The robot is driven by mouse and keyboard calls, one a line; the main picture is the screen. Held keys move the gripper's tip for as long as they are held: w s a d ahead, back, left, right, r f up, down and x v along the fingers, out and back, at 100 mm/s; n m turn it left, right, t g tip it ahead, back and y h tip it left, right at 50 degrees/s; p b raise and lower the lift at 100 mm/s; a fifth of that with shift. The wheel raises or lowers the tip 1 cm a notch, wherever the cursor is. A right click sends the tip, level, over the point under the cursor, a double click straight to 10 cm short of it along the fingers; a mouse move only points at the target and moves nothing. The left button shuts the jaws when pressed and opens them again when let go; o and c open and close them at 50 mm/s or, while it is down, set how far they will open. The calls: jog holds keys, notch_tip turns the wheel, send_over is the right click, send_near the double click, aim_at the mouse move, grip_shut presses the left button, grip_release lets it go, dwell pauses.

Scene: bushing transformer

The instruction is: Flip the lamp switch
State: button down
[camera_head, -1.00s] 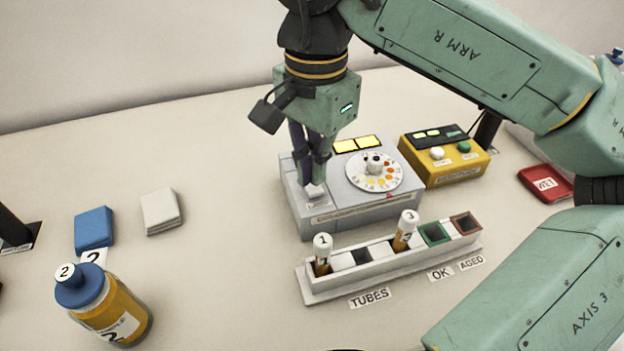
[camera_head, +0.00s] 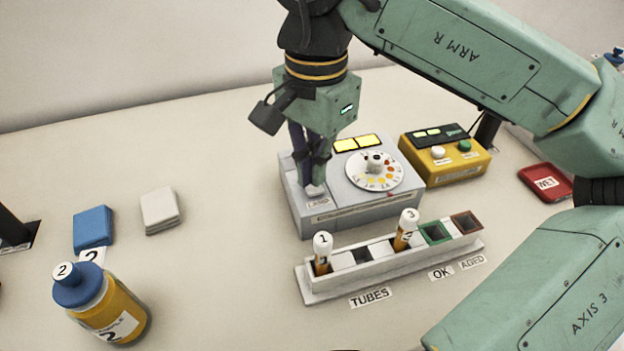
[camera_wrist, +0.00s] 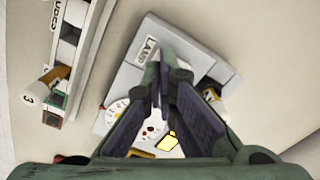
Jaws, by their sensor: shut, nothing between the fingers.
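The grey tester box (camera_head: 345,207) stands at the middle of the table, with a round dial (camera_head: 374,172) and two lit yellow panels (camera_head: 357,143) on top. The lamp switch (camera_head: 315,190) is a small pale rocker at the box's left end, by the LAMP label (camera_head: 318,202). My gripper (camera_head: 314,183) is shut and empty, pointing down with its fingertips at the switch, seemingly touching it. In the wrist view, my gripper (camera_wrist: 164,62) covers the switch; the LAMP label (camera_wrist: 148,50) shows beside the fingertips.
A tube rack (camera_head: 390,262) with tubes 1 and 3 stands in front of the box. A yellow device (camera_head: 445,160) is to its right, a red tray (camera_head: 546,184) farther right.

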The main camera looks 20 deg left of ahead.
aim_at(315, 189)
jog(key=shift+f+b, duration=0.75)
jog(key=shift+f, duration=0.2)
dwell(0.3)
jog(key=shift+r, duration=0.15)
jog(key=shift+r+p, duration=2.65)
jog(key=shift+r, duration=0.75)
jog(key=shift+s+f, duration=0.1)
jog(key=shift+s, duration=0.05)
